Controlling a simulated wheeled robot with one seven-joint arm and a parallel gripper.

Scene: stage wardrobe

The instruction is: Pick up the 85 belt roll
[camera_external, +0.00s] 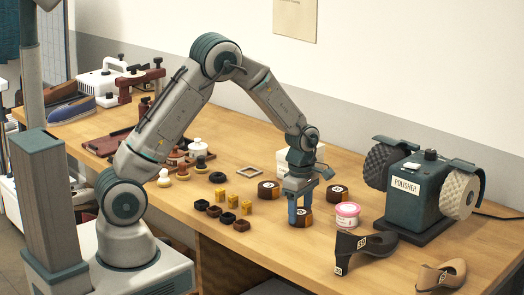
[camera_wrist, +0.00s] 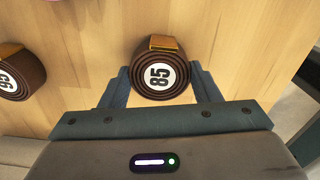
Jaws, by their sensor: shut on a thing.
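The 85 belt roll (camera_wrist: 160,75) is a dark brown coil with a tan strap end and a white label reading 85. In the wrist view it sits between the two blue fingers of my gripper (camera_wrist: 160,88), which is shut on it. In the external view my gripper (camera_external: 300,208) points straight down over the table, with the roll (camera_external: 303,218) between its fingertips. The roll is at the tabletop; I cannot tell whether it touches the wood.
Another belt roll (camera_wrist: 20,75) lies to the left in the wrist view. Two more rolls (camera_external: 268,190) (camera_external: 337,193) stand nearby on the table (camera_external: 235,262). A pink tin (camera_external: 347,215), a dark shoe form (camera_external: 362,250) and a polisher (camera_external: 410,195) are to the right. Small dark and yellow pieces (camera_external: 226,200) lie left.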

